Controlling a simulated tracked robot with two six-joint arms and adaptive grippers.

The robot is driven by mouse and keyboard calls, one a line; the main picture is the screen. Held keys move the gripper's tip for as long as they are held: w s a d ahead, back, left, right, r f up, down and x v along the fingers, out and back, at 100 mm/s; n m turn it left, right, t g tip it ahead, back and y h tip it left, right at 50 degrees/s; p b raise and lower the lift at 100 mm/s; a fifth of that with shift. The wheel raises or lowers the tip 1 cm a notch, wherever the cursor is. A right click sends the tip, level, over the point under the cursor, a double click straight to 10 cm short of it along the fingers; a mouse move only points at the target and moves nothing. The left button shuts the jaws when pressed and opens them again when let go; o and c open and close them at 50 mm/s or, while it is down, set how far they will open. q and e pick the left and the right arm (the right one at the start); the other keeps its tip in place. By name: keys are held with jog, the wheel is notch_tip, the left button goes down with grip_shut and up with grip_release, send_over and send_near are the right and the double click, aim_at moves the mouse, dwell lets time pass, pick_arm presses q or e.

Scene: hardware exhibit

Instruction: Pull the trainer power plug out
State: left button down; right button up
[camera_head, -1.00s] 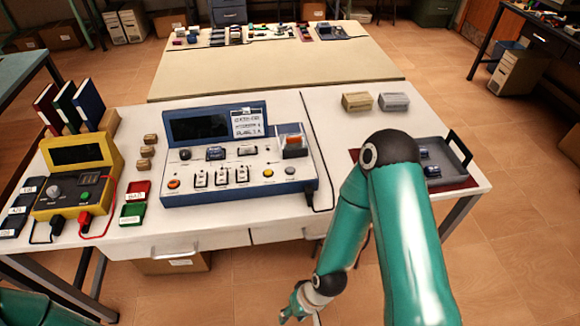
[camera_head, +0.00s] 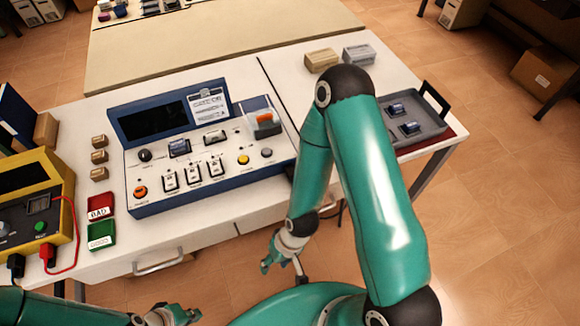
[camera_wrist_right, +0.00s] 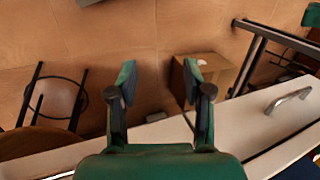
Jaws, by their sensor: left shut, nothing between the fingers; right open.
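The trainer (camera_head: 205,155) is a blue and white console with a dark screen, switches and knobs on the white table. At its right side a small dark part (camera_head: 290,172), which looks like the power plug, shows beside my right arm; its cord is mostly hidden there. My right gripper (camera_head: 268,264) hangs in front of the table edge, below and apart from the trainer. In the right wrist view my right gripper (camera_wrist_right: 160,82) is open and empty. My left gripper (camera_head: 184,316) is at the bottom edge of the head view, shut and empty.
A yellow meter (camera_head: 50,195) with red and black leads stands at the left. A grey tray (camera_head: 432,128) holds small blue parts at the right. A drawer handle (camera_head: 158,262) juts from the front.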

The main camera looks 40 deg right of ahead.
jog(key=s+g, duration=0.1)
jog(key=g, duration=0.1)
jog(key=t+h, duration=0.2)
jog(key=h, duration=0.2)
send_near(291, 170)
notch_tip(291, 170, down, 9)
jog(key=shift+w+f+p, duration=0.1)
jog(key=shift+p, duration=0.2)
jog(key=shift+m, duration=0.3)
grip_shut()
